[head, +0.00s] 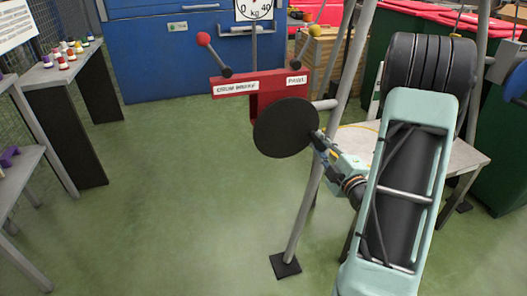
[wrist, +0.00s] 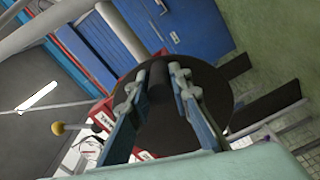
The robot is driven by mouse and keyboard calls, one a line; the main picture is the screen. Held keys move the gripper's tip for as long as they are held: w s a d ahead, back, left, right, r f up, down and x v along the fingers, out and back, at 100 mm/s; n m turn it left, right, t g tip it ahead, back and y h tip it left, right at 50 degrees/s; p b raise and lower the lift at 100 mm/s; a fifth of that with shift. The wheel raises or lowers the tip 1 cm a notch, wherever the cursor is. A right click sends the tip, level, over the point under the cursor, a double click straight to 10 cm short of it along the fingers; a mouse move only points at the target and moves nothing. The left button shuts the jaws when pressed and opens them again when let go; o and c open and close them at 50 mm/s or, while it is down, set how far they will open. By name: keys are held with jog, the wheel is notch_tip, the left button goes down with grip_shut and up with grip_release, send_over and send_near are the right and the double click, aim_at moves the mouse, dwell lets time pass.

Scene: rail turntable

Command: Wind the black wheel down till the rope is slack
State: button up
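The black wheel (head: 285,128) is a flat dark disc on the metal frame, below a red bar. It also fills the middle of the wrist view (wrist: 205,105). A dark cylindrical handle (wrist: 157,82) stands out from its face. My gripper (head: 320,137) reaches to the wheel's right side. In the wrist view, my gripper's two fingers (wrist: 158,78) lie on either side of the handle, close against it, and look shut on it. I cannot make out the rope or tell whether it is slack.
The red bar (head: 262,84) carries two white labels and ball-topped levers. A dial (head: 253,10) is above it. A slanted metal leg (head: 305,205) stands beside my arm. A bench (head: 56,75) with small coloured pieces is at left. The green floor between is clear.

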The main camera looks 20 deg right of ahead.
jog(key=o, duration=0.5)
jog(key=shift+d+r, duration=0.15)
jog(key=shift+o, duration=0.6)
jog(key=shift+s, duration=4)
